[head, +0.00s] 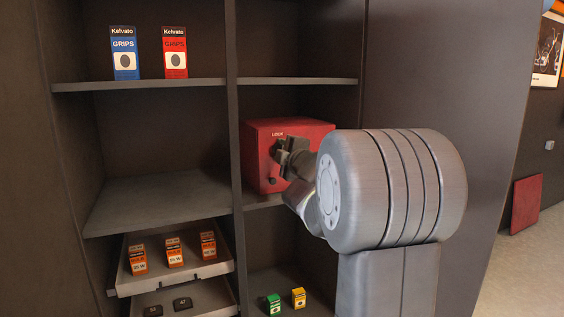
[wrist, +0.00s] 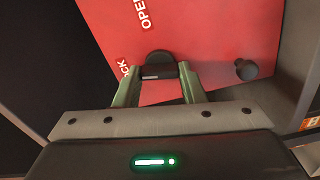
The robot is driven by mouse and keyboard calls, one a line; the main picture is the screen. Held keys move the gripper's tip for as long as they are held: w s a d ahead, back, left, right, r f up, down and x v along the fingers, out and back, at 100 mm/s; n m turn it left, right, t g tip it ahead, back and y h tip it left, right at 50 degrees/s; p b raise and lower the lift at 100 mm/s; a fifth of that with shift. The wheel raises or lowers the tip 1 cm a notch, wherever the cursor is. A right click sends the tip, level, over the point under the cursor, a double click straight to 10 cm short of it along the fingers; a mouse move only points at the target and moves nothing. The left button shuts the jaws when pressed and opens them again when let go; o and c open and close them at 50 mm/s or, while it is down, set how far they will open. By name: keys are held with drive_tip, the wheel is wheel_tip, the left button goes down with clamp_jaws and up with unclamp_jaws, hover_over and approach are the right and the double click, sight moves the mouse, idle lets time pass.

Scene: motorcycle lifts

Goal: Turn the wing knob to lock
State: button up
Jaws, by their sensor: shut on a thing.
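The red box (head: 318,128) stands on a middle shelf of the cabinet, with a LOCK label on its front. In the wrist view its red face (wrist: 215,35) carries the words OPEN and LOCK. The black wing knob (wrist: 160,62) sits beside these labels, with a white mark on its near edge. My gripper (wrist: 161,72) is shut on the wing knob, one finger on each side. In the head view my gripper (head: 287,152) is at the box's front and hides the knob. I cannot tell which label the knob points to.
A small round black knob (wrist: 246,69) sticks out of the box face near my gripper. A cabinet divider (head: 233,120) stands close left of the box. Shelves above and below bound the space. Small cartons (head: 174,252) stand in a tray lower left.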

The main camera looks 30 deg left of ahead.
drive_tip(key=shift+f+n+b, duration=0.1)
drive_tip(key=shift+n+b, duration=0.6)
drive_tip(key=shift+n, duration=0.4)
drive_tip(key=o, duration=1)
drive_tip(key=p+v, duration=0.1)
drive_tip(key=v, duration=1.2)
drive_tip(key=shift+s+d, duration=0.25)
drive_tip(key=shift+d, duration=0.05)
